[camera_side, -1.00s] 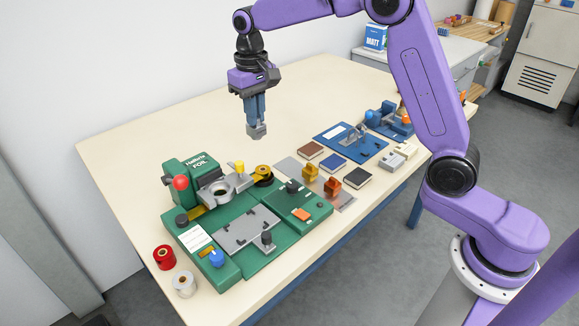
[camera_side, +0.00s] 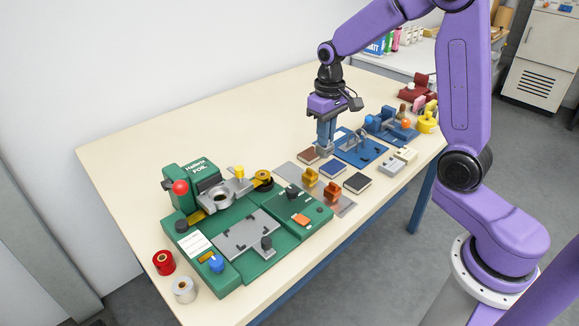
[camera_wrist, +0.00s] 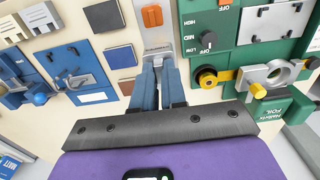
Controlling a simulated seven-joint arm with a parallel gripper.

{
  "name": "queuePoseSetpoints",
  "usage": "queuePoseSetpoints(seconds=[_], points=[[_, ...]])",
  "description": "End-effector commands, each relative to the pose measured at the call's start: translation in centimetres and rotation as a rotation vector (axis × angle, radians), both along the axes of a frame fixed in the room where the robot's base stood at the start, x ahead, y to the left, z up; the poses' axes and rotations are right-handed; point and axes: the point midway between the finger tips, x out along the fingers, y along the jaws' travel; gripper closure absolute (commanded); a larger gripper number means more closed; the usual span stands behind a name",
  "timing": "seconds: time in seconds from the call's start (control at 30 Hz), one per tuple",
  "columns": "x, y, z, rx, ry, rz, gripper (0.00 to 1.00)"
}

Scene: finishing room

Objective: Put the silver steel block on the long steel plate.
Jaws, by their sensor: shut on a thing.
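The silver steel block (camera_side: 323,150) is between the fingertips of my gripper (camera_side: 326,143), which is shut on it. In the side view the block is small and held low near the brown book; I cannot tell its exact height. The long steel plate (camera_side: 287,172) is a flat grey strip on the table, left of my gripper, with a yellow-orange block (camera_side: 311,177) and an orange block (camera_side: 332,189) on it. In the wrist view the plate (camera_wrist: 165,25) runs up from beyond my blue fingers (camera_wrist: 159,85); the held block (camera_wrist: 158,47) shows at their tips.
The green foil machine (camera_side: 230,225) stands left of the plate. A brown book (camera_side: 308,155), a blue book (camera_side: 333,169) and a black book (camera_side: 357,183) lie right of it. A blue jig (camera_side: 372,151) is farther right. The table's back left is clear.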

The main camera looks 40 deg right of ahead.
Motion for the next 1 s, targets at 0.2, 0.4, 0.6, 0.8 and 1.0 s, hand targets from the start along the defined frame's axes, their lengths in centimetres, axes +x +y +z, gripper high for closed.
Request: queuePoseSetpoints(seconds=[0.2, 0.4, 0.6, 0.8, 1.0], points=[[3.2, -0.2, -1.6, 0.000, 0.001, 0.000, 1.00], [6.7, -0.4, -3.2, 0.000, 0.000, 0.000, 1.00], [9.8, -0.6, -5.3, 0.000, 0.002, -0.001, 1.00], [12.0, -0.7, -8.0, 0.000, 0.002, 0.000, 1.00], [13.1, -0.8, -9.2, 0.000, -0.001, 0.000, 1.00]])
